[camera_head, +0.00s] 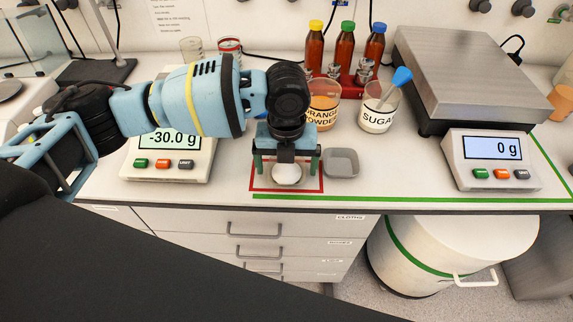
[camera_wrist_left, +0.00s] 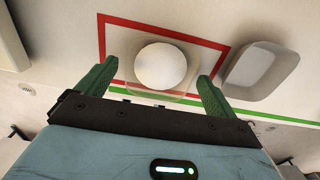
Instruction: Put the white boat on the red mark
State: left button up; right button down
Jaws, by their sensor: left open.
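The white boat (camera_head: 287,175) sits within the red mark (camera_head: 254,188), a red rectangular outline at the bench's front. In the left wrist view the boat (camera_wrist_left: 185,97) looks like a pale, see-through square with a round white mound or dome on it; I cannot tell which. The red outline (camera_wrist_left: 160,26) runs behind it and to both sides. My left gripper (camera_head: 286,171) is above the mark, pointing down. Its green fingers (camera_wrist_left: 157,72) are apart, one on each side of the boat, with gaps visible. My right gripper is not in view.
A grey boat (camera_head: 342,162) lies just right of the mark. Beakers of orange powder (camera_head: 323,112) and sugar (camera_head: 377,118) stand behind. One scale (camera_head: 170,163) reads -30.0 g at left; another (camera_head: 492,147) reads 0 g at right. A green line (camera_head: 400,200) follows the front edge.

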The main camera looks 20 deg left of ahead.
aim_at(286, 175)
pick_arm(q)
notch_tip(286, 175, up, 12)
jog(key=shift+f+p, duration=0.25)
jog(key=shift+p, duration=0.05)
dwell(0.4)
